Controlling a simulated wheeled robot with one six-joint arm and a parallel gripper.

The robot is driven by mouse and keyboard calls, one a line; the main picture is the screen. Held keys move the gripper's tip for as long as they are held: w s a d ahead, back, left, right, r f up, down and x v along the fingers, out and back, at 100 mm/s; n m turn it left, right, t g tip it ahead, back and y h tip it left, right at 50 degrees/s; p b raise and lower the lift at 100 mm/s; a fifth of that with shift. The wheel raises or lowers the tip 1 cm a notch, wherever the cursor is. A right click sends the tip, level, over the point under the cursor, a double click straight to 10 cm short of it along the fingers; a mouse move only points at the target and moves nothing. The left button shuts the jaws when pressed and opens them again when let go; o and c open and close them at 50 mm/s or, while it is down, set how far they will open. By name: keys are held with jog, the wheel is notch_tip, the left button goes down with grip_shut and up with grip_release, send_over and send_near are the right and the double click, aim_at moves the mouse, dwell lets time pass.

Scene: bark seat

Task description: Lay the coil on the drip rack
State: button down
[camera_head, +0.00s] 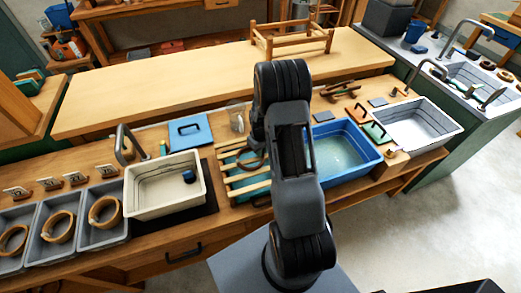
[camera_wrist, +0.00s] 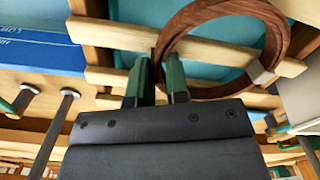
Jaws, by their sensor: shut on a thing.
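My gripper (camera_wrist: 158,76) is shut on the near edge of a dark brown coil (camera_wrist: 216,10), a ring with a pale band on its side. The wrist view shows the coil over the pale wooden slats of the drip rack (camera_wrist: 105,76), with teal between the slats. In the head view, the coil (camera_head: 246,163) shows partly beside my arm, over the drip rack (camera_head: 238,187). My arm hides the rack's right part. I cannot tell whether the coil touches the slats.
Left of the rack stand a cream basin (camera_head: 150,208) and several grey trays (camera_head: 103,234) with lighter coils. A blue basin (camera_head: 350,178) of water is right of it. A blue lid (camera_head: 190,131) and a glass jar (camera_head: 237,119) lie behind.

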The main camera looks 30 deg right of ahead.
jog(key=c, duration=1.1)
grip_release()
notch_tip(320, 180, up, 12)
jog(key=b, duration=0.1)
jog(key=s+a+r+m+t, duration=0.2)
jog(key=s+a+r+t, duration=0.2)
jog(key=s+a+r, duration=1)
jog(key=shift+s+a, duration=0.45)
jog(key=shift+s, duration=0.7)
